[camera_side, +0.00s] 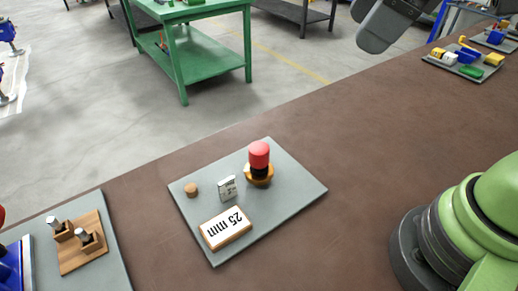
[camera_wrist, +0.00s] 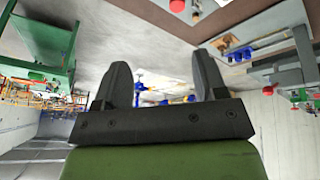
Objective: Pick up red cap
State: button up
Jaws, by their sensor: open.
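The red cap (camera_side: 259,153) sits upright on top of a black stem with an orange-brown base (camera_side: 259,175), on a grey board (camera_side: 287,202) in the side view. A red piece at the top edge of the wrist view (camera_wrist: 177,5) looks like the same cap, partly cut off by the frame. My gripper (camera_wrist: 161,82) is open and empty in the wrist view, its two dark fingers wide apart. It is well away from the cap. A dark grey arm part shows at the top right of the side view; its fingertips are not clear there.
Beside the cap are a small metal block (camera_side: 227,188), a round wooden piece (camera_side: 191,189) and a "25 mm" block (camera_side: 226,229). A wooden stand (camera_side: 83,243) is at left, and a tray of coloured parts (camera_side: 465,62) at top right. The brown table between is clear.

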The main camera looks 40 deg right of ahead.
jog(key=w+a+f+n+g, duration=0.25)
jog(key=w+f+n, duration=0.2)
jog(key=n, duration=0.35)
jog(key=n+g+h, duration=0.2)
jog(key=n, duration=1)
send_near(259, 148)
jog(key=shift+d+f, duration=0.3)
jog(key=shift+n, duration=0.4)
notch_tip(259, 148, down, 4)
jog(key=shift+a+f, duration=0.15)
jog(key=shift+f, duration=0.1)
notch_tip(259, 148, down, 6)
jog(key=shift+s+a+r, duration=0.1)
jog(key=shift+s+a, duration=0.05)
jog(key=c, duration=0.9)
